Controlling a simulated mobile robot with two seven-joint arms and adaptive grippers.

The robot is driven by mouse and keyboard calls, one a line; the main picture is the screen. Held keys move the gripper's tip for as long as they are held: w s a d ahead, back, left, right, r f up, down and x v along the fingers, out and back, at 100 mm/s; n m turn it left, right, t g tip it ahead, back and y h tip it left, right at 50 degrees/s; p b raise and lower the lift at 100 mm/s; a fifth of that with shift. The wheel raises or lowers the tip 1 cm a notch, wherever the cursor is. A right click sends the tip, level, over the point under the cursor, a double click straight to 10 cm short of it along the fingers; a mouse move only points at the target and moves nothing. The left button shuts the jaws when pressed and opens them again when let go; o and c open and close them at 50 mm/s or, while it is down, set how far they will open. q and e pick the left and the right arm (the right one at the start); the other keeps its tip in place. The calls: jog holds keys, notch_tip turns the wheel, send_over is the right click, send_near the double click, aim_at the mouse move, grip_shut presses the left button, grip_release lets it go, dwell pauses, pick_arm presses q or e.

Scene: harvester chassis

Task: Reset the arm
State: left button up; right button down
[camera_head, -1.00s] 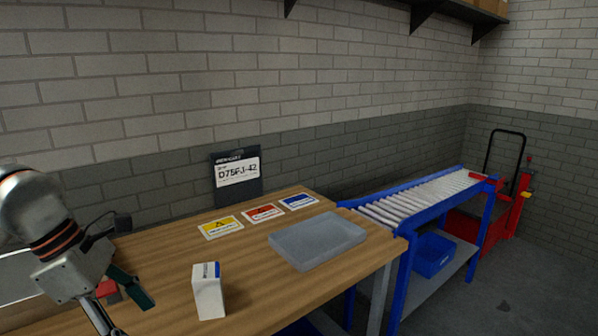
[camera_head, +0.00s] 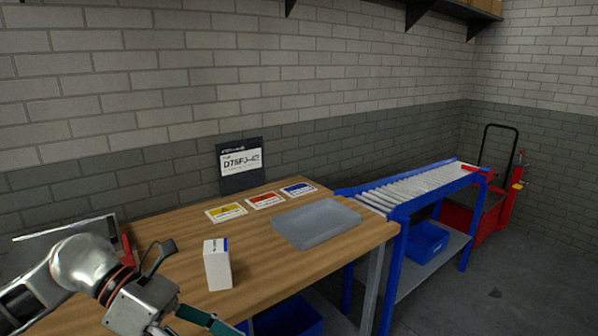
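My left arm comes in from the lower left, and its gripper (camera_head: 185,322) is at the bottom edge of the head view, in front of the wooden table. A dark green finger shows, but the rest of the gripper is cut off, so I cannot tell whether it is open or shut. My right gripper is not in view. A white box with a blue patch (camera_head: 217,266) stands upright on the table, apart from and beyond my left gripper.
The wooden table (camera_head: 180,258) holds a grey tray (camera_head: 316,223), yellow, red and blue cards (camera_head: 265,200), and a dark sign (camera_head: 240,165). A roller conveyor (camera_head: 415,189) stands at the right, with a blue bin (camera_head: 427,238) below. A red pallet jack (camera_head: 510,195) stands beyond.

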pick_arm(q)
jog(key=w+d+r+n+t+h, duration=0.2)
jog(key=d+r+n+t+h, duration=0.2)
jog(key=d+n+h, duration=0.45)
jog(key=w+a+f+n+t+y, duration=0.4)
jog(key=n+t, duration=0.3)
jog(key=n, duration=0.4)
jog(key=w+a+f+n+t+y, duration=0.2)
jog(key=w+a+f+n+t, duration=0.2)
jog(key=f+n+t, duration=0.5)
jog(key=s+a+f+n+g+y, duration=0.1)
jog(key=s+a+f+n+y, duration=0.2)
jog(key=f+n, duration=0.35)
jog(key=a+f+n+g+y, duration=0.1)
jog(key=a+f+n+y, duration=0.2)
jog(key=f+n+y, duration=0.3)
jog(key=s+a+f+n+g+y, duration=0.1)
jog(key=s+f+n+g, duration=0.1)
jog(key=s+f, duration=0.4)
jog(key=s+a+f+n+g+y, duration=0.1)
jog(key=s+f, duration=0.4)
jog(key=f, duration=0.5)
jog(key=shift+s+a+n+g, duration=0.4)
jog(key=shift+a+n+g, duration=0.3)
jog(key=shift+n+g, duration=0.35)
jog(key=shift+f, duration=0.1)
